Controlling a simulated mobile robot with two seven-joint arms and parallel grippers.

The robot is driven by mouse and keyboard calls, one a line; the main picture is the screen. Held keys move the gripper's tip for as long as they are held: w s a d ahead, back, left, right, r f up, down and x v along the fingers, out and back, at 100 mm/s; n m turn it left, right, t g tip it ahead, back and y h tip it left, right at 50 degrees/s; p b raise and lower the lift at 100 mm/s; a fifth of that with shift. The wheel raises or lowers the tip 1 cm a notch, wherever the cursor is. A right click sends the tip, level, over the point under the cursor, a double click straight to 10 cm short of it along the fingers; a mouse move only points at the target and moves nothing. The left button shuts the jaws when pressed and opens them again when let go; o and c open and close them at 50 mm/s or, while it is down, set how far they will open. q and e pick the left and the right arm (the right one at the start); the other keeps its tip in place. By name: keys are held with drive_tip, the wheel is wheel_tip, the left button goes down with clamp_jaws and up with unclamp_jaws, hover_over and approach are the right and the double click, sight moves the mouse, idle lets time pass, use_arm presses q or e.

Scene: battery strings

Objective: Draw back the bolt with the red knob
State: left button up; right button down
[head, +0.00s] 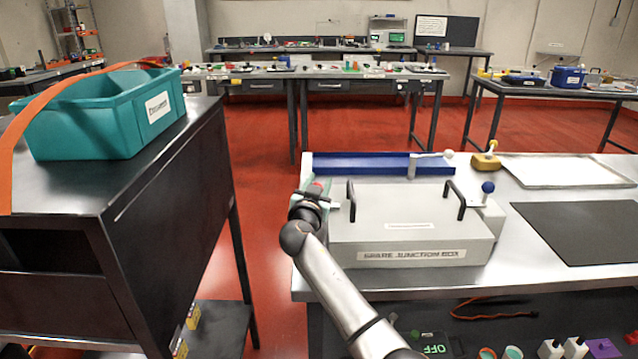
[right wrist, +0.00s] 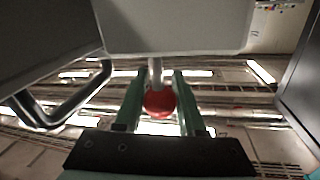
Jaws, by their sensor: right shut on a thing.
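The grey spare junction box (head: 411,250) stands on the metal bench with two black handles on its lid. The red knob (head: 318,184) is at the box's left side, mostly hidden by my right gripper (head: 320,193). In the right wrist view the red knob (right wrist: 160,102) sits on the end of a pale rod, the bolt (right wrist: 155,70), which runs to the box. The green fingers of my right gripper (right wrist: 160,105) are on either side of the knob, shut on it. A blue knob (head: 488,187) stands at the box's right side. My left gripper is not in view.
A blue tray (head: 385,164) lies behind the box, with a white-knobbed lever (head: 430,157) at its right end. A dark mat (head: 580,232) and a pale tray (head: 565,172) are to the right. A teal bin (head: 90,125) stands on the dark cabinet at left.

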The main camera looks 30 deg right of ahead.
idle(0.9)
drive_tip(key=shift+w+a+b, duration=0.15)
drive_tip(key=shift+b, duration=0.3)
drive_tip(key=a+b, duration=0.1)
drive_tip(key=w+a+b, duration=0.1)
drive_tip(key=b, duration=0.1)
drive_tip(key=shift+w+a+f, duration=0.15)
drive_tip(key=shift+w+a, duration=0.1)
drive_tip(key=shift+w+a+b, duration=0.1)
drive_tip(key=shift+a+b, duration=0.1)
drive_tip(key=shift+b, duration=0.1)
drive_tip(key=shift+w+a+r, duration=0.1)
drive_tip(key=shift+a+r, duration=0.1)
drive_tip(key=shift+r, duration=0.05)
drive_tip(key=c, duration=0.7)
unclamp_jaws()
drive_tip(key=shift+o, duration=0.9)
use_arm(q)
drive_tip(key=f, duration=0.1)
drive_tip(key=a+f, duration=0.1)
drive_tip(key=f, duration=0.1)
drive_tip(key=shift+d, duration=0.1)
